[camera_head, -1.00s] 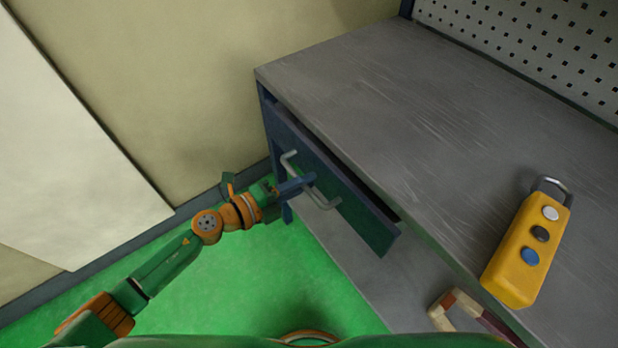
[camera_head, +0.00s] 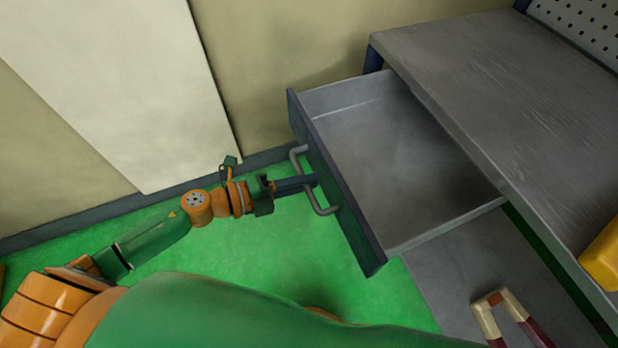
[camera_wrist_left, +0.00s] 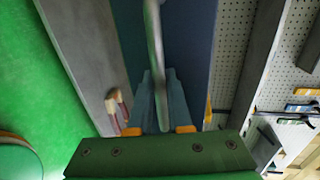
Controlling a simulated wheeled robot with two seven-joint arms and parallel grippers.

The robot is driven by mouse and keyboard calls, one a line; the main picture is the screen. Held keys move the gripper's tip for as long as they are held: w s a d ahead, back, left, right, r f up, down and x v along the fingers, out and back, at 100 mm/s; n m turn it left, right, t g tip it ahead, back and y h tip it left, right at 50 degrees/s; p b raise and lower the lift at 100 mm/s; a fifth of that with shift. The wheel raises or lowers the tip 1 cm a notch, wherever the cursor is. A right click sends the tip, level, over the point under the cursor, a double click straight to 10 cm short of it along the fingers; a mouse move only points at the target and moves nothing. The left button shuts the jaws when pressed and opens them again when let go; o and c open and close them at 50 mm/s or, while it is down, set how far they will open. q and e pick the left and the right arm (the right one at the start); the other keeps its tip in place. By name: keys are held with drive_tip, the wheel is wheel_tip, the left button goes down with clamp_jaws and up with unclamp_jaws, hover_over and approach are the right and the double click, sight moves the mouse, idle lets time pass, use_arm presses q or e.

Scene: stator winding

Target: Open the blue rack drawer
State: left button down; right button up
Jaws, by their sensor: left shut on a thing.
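The blue rack drawer (camera_head: 340,190) is pulled well out from under the grey worktop in the head view. Its grey inside (camera_head: 400,160) looks empty. A grey bar handle (camera_head: 298,160) sits on its blue front. My left gripper (camera_head: 312,181) comes in from the left and is shut on the handle near its middle. In the left wrist view the handle (camera_wrist_left: 153,45) runs between the fingers of the left gripper (camera_wrist_left: 160,90), with the blue drawer front behind it. My right gripper is in neither view.
The grey worktop (camera_head: 500,90) lies right of the drawer, with a yellow control box (camera_head: 604,255) at the right edge. A cream and dark red object (camera_head: 505,312) lies on the lower shelf (camera_head: 450,262). Green floor (camera_head: 240,250) is clear left of the drawer.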

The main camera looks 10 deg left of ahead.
use_arm(q)
drive_tip(key=shift+a, duration=0.15)
drive_tip(key=c, duration=0.8)
unclamp_jaws()
drive_tip(key=shift+c, duration=0.2)
drive_tip(key=v, duration=0.7)
drive_tip(key=shift+b, duration=0.3)
